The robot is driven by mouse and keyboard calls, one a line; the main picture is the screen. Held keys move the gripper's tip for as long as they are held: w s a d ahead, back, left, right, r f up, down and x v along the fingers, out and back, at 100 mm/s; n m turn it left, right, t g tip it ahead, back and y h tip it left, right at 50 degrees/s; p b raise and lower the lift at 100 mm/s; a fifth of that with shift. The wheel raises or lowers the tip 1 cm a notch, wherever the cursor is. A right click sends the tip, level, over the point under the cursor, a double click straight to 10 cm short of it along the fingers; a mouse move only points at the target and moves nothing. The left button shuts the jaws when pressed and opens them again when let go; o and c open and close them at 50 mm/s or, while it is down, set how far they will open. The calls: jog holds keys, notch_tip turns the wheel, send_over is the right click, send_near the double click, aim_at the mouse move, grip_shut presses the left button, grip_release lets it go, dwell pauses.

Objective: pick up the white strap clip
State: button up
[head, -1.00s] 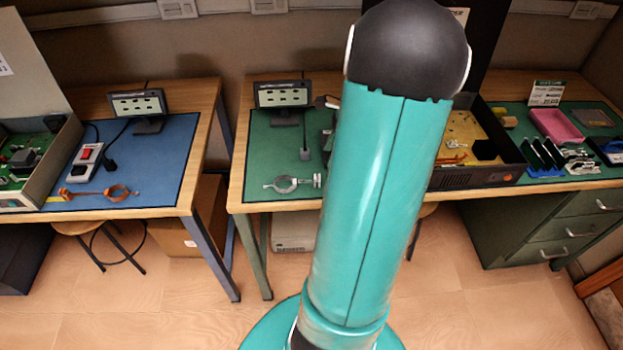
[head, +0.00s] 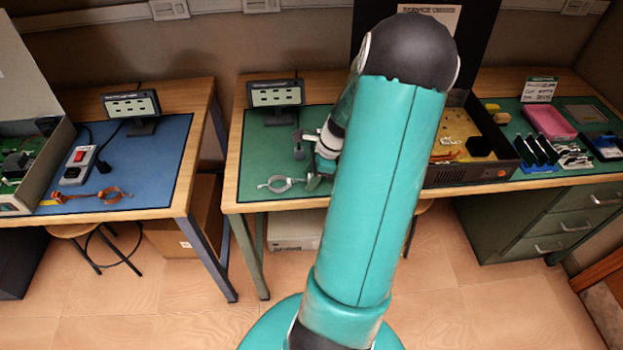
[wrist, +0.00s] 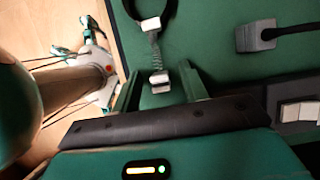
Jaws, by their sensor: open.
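The strap is a grey ring-shaped band (head: 284,184) on the green mat of the middle bench in the head view. In the wrist view its white clip (wrist: 160,78) lies on the mat between my two fingers, with a gap on each side. Another white piece (wrist: 151,24) sits on the dark band farther up. My gripper (wrist: 160,72) is open and empty, with its fingers reaching down around the clip. In the head view my arm hides the clip, and my gripper (head: 317,181) shows only partly beside the band's right end.
A grey plug (wrist: 256,37) with a black cable lies on the mat right of my gripper in the wrist view. A small monitor (head: 275,94) stands behind. An open black case (head: 470,178) is to the right. The bench's front edge is close by.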

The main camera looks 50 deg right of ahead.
jog(key=c, duration=0.8)
jog(key=shift+c, duration=0.2)
